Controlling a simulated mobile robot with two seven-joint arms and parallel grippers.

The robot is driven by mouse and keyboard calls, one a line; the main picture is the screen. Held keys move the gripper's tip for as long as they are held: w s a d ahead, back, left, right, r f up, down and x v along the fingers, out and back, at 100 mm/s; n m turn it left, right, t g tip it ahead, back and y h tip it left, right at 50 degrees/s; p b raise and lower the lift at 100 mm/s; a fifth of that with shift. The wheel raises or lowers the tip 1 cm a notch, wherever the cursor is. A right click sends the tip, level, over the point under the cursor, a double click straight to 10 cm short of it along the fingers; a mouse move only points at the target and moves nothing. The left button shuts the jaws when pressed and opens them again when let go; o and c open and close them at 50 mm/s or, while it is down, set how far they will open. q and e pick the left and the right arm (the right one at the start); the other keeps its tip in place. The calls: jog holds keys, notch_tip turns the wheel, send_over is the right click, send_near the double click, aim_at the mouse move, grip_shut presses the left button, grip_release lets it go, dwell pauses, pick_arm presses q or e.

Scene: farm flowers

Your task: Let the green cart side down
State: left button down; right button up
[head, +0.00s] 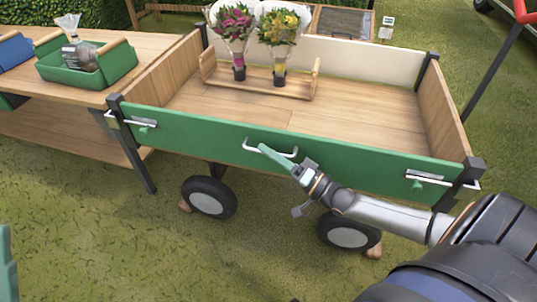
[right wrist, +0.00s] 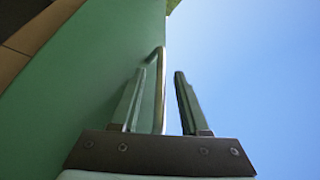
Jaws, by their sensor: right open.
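The green cart side (head: 215,133) stands upright along the near edge of the wooden cart, with a pale bar handle (head: 270,150) at its middle. A latch with a green tab sits at each end, the left latch (head: 140,122) and the right latch (head: 425,178). My right gripper (head: 265,150) is at the handle. In the right wrist view, my right gripper (right wrist: 159,95) is open and the handle (right wrist: 160,75) runs between its fingers, closer to the left finger. A green piece at the lower left edge looks like part of my left gripper (head: 6,265); its fingers are cut off.
The cart bed (head: 350,105) holds a wooden carrier (head: 262,86) with two wrapped bouquets (head: 235,30). A wooden table (head: 60,90) with a green basket (head: 105,65) stands at the left. Wheels (head: 208,198) are below the side; the grass in front is clear.

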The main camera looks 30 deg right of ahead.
jog(key=shift+w+a+r, duration=0.1)
jog(key=shift+w, duration=0.15)
grip_shut()
dwell(1.4)
